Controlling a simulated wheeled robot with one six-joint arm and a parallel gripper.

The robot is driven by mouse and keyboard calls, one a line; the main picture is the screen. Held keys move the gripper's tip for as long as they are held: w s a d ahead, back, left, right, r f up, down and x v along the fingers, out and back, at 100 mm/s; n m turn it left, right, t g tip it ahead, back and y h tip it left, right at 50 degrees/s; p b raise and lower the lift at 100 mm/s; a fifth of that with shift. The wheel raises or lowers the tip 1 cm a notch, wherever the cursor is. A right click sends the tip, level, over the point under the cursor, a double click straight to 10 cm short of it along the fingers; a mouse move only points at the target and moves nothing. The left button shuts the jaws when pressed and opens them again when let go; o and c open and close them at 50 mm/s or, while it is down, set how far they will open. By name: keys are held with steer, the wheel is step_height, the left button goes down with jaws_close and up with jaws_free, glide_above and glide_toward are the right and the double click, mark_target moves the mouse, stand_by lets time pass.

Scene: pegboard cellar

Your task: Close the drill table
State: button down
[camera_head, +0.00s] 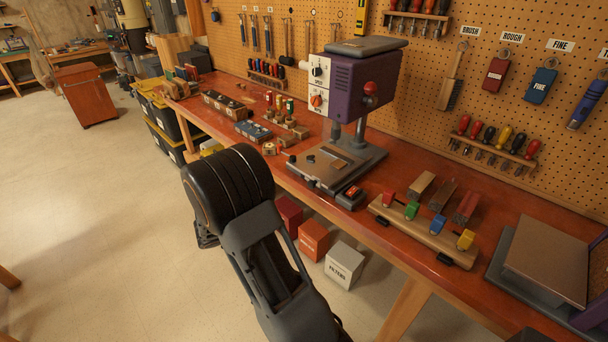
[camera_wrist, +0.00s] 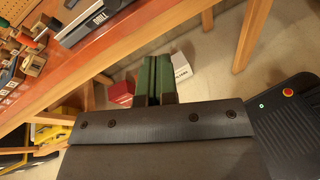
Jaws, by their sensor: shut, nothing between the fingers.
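The drill press (camera_head: 355,85) stands on the red-brown bench, with a purple head and a white control panel with orange and black knobs. I cannot tell how far the table is pulled out. My gripper (camera_wrist: 154,62) has green fingers, shut together and empty, below and apart from that plate. In the head view my black arm hides the fingers.
A rack with coloured blocks (camera_head: 425,232) stands right of the drill press. Wooden blocks (camera_head: 222,104) lie to its left. Red boxes and a white FILTERS box (camera_head: 344,264) stand on the floor under the bench. Tools hang on the pegboard (camera_head: 540,50). The floor at left is open.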

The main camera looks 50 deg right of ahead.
steer(key=w+d+n+t+h+p, duration=0.2)
steer(key=w+n+h, duration=0.1)
steer(key=n, duration=0.1)
steer(key=p, duration=0.4)
glide_toward(309, 184)
steer(key=shift+n+t, duration=0.3)
steer(key=d, duration=0.2)
steer(key=s+d, duration=0.1)
steer(key=d, duration=0.4)
steer(key=shift+s+d+f, duration=0.15)
steer(key=shift+d+f, duration=0.1)
steer(key=shift+f, duration=0.05)
